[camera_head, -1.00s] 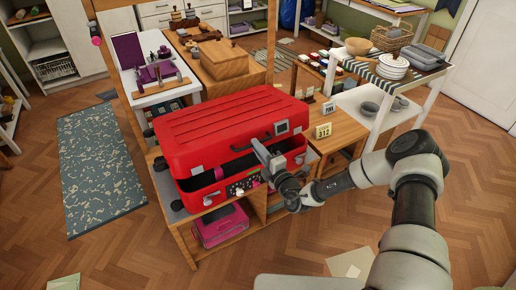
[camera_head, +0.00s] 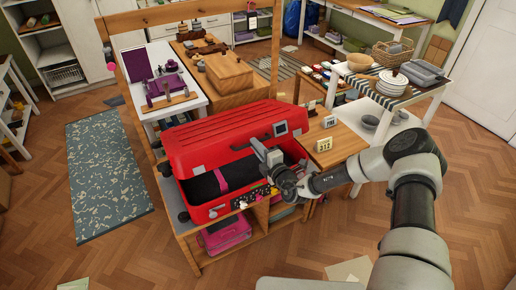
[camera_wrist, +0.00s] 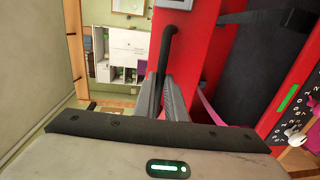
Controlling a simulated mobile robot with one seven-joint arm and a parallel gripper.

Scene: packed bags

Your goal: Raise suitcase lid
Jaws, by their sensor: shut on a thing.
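The red suitcase stands on a wooden bench with its lid (camera_head: 215,133) tilted up and back, hinged at the far side. Its base (camera_head: 222,208) shows a dark interior with a pink strap (camera_head: 223,180). My gripper (camera_head: 258,150) is at the lid's front edge, right of its middle. In the wrist view my gripper (camera_wrist: 165,82) is shut on the black lid handle (camera_wrist: 168,45), with the red lid (camera_wrist: 200,60) just to the right. The gripped part of the handle is partly hidden by the fingers.
A pink case (camera_head: 226,232) sits on the shelf below the suitcase. A number sign (camera_head: 324,145) stands on the wooden surface to the right. A white table (camera_head: 445,80) with plates is at the back right. The floor at left, with a rug (camera_head: 105,175), is open.

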